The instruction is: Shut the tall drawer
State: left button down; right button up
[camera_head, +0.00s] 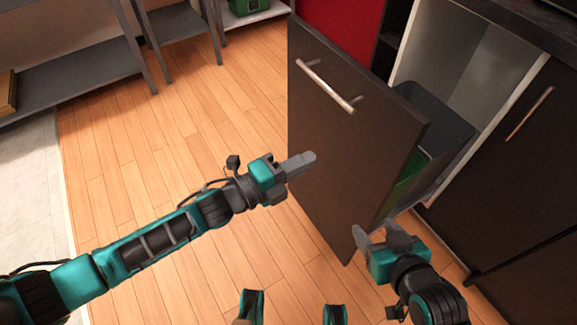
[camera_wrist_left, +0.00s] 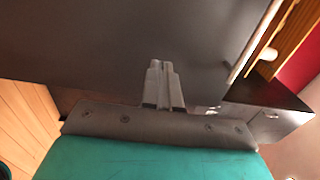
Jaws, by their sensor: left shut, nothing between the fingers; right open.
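The tall drawer (camera_head: 345,140) has a dark front with a metal bar handle (camera_head: 328,85) near its top. It stands pulled out of the cabinet, with dark bins (camera_head: 437,112) and something green behind the front. My left gripper (camera_head: 312,157) is shut and empty, its fingertips at the left part of the drawer front in the head view. In the left wrist view the fingers (camera_wrist_left: 163,68) point at the dark front panel; I cannot tell whether they touch it. My right gripper (camera_head: 382,232) is open and empty, by the lower right edge of the drawer front.
The cabinet opening (camera_head: 478,60) shows pale inner walls behind the drawer. A closed dark cabinet door (camera_head: 520,150) with a bar handle is at the right. Grey shelves (camera_head: 75,65) stand at the back left. The wooden floor (camera_head: 190,130) left of the drawer is clear.

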aim_at(347, 140)
pick_arm(q)
jog(key=b+x, duration=0.1)
jog(key=x, duration=0.7)
